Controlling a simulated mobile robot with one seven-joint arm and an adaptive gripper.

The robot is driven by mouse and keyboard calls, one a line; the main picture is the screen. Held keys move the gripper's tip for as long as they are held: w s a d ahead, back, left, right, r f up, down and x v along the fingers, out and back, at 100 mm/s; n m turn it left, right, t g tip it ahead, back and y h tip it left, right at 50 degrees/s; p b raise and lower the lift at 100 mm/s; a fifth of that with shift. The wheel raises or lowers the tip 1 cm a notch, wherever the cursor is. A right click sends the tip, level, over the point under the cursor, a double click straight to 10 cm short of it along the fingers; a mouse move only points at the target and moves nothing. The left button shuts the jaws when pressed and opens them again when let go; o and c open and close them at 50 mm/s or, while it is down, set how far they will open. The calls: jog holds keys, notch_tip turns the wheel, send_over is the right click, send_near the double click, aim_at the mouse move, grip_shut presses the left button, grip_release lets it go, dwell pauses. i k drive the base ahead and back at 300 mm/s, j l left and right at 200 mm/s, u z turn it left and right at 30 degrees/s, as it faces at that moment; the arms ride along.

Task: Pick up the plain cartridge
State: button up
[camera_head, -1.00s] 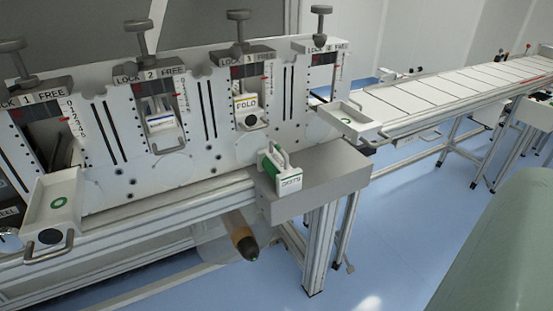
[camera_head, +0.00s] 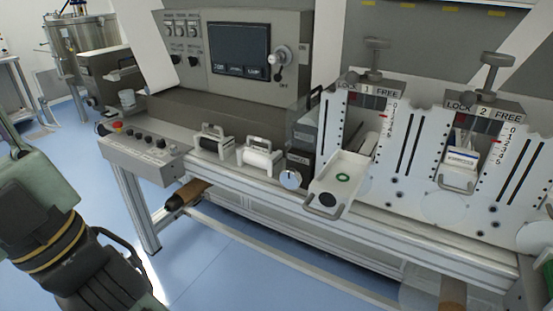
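Two cartridges with top handles sit side by side on the machine's ledge, in the middle of the view. The right one is a white cartridge (camera_head: 261,157) with no readable label, and it looks like the plain one. The left one is a black and white cartridge (camera_head: 215,142). Both stand upright and a small gap lies between them. My arm (camera_head: 62,248) shows at the lower left, well apart from the cartridges. My gripper's fingertips are not visible.
A control panel with knobs (camera_head: 145,146) lies left of the cartridges. A white dial (camera_head: 290,179) and an open drawer with a green ring (camera_head: 345,180) are to the right. Station 2 holds a blue-labelled cartridge (camera_head: 461,160). Blue floor (camera_head: 190,258) is open in front.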

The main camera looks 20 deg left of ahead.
aim_at(268, 160)
jog(key=i+l+u, duration=0.25)
jog(key=i+l, duration=0.85)
jog(key=l, duration=0.1)
